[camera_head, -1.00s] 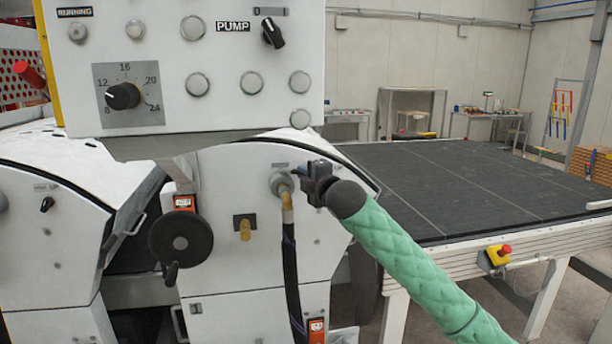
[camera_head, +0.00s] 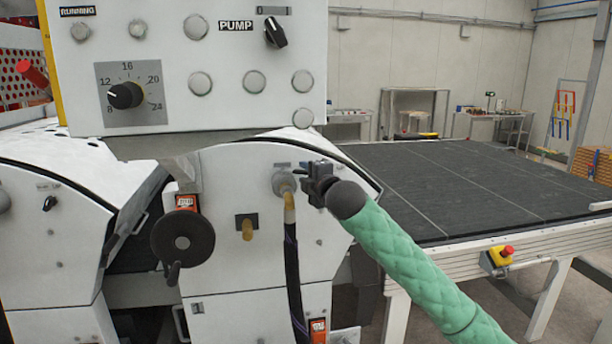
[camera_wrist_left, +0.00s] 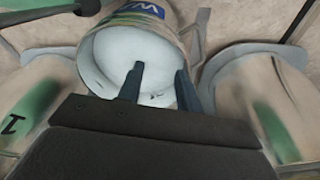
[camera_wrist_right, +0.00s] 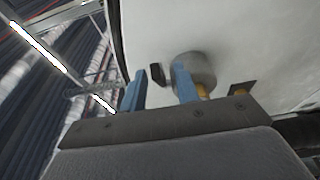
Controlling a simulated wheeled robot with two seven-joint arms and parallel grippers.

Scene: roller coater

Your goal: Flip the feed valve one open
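The feed valve (camera_head: 285,183) is a grey round fitting on the white machine panel, with a brass elbow and a dark hose hanging below it. My right gripper (camera_head: 304,171) is just to its right, close to the panel. In the right wrist view the valve body (camera_wrist_right: 203,67) is partly behind one blue finger. A small black lever (camera_wrist_right: 157,73) shows between the two spread fingers (camera_wrist_right: 160,84); I cannot tell whether they touch it. My left gripper (camera_wrist_left: 160,80) shows only in its wrist view, open and empty, in front of a round container with a white inside (camera_wrist_left: 112,52).
A black handwheel (camera_head: 182,240) and a brass knob (camera_head: 246,228) are left of the valve. The control panel (camera_head: 230,60) overhangs above. A dark conveyor bed (camera_head: 450,185) with a red stop button (camera_head: 507,250) extends to the right.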

